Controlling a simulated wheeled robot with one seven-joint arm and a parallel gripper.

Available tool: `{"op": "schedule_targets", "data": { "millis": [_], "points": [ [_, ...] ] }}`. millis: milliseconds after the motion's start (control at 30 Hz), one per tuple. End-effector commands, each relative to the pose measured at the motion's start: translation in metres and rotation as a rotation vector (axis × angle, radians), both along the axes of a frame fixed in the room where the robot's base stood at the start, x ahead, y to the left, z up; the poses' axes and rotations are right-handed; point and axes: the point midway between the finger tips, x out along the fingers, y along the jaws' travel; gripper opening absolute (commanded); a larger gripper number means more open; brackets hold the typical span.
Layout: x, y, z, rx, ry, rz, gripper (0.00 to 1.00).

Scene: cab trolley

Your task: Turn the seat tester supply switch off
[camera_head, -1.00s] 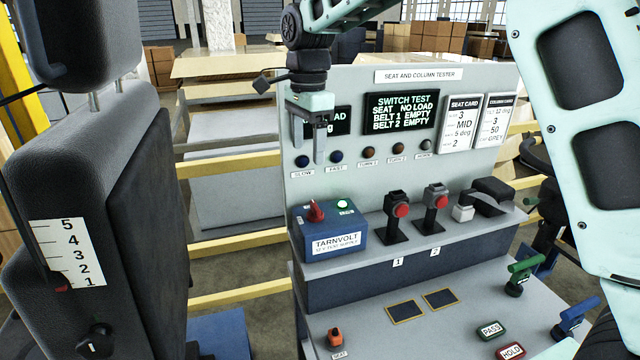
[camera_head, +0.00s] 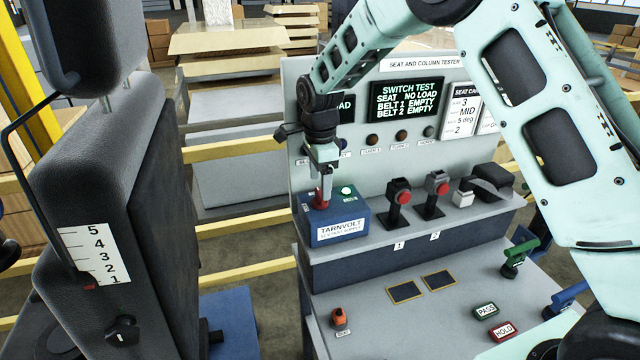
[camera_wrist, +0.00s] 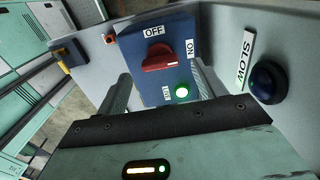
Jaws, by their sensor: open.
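The seat tester supply is a blue box labelled TARNVOLT (camera_head: 340,228), standing on the tester's shelf. Its red rotary knob (camera_wrist: 158,58) shows in the wrist view between an OFF and an ON label, with the white mark on its end pointing toward ON. The green lamp (camera_wrist: 182,91) beside it is lit; it also shows in the head view (camera_head: 346,191). My gripper (camera_head: 323,190) points down at the knob, open. In the wrist view its two fingers (camera_wrist: 160,85) stand on either side of the knob's line, apart from each other. Whether they touch the knob I cannot tell.
The upright panel (camera_head: 300,110) with its screen (camera_head: 406,100) and push buttons rises close behind the box. A blue SLOW button (camera_wrist: 268,82) is near my gripper. A black seat (camera_head: 120,210) stands at the left.

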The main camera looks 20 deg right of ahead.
Motion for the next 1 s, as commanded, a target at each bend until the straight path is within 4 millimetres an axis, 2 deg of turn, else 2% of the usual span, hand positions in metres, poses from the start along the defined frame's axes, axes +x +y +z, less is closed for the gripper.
{"op": "schedule_targets", "data": {
  "millis": [233,600,767,1000],
  "points": [
    [0.0,0.0,-0.027,0.001,0.002,-0.002,0.7],
    [0.0,0.0,-0.033,0.001,-0.001,-0.001,0.7],
    [0.0,0.0,-0.032,0.001,-0.001,-0.001,0.25],
    [0.0,0.0,-0.032,0.001,0.0,0.008,0.25]
  ]
}}
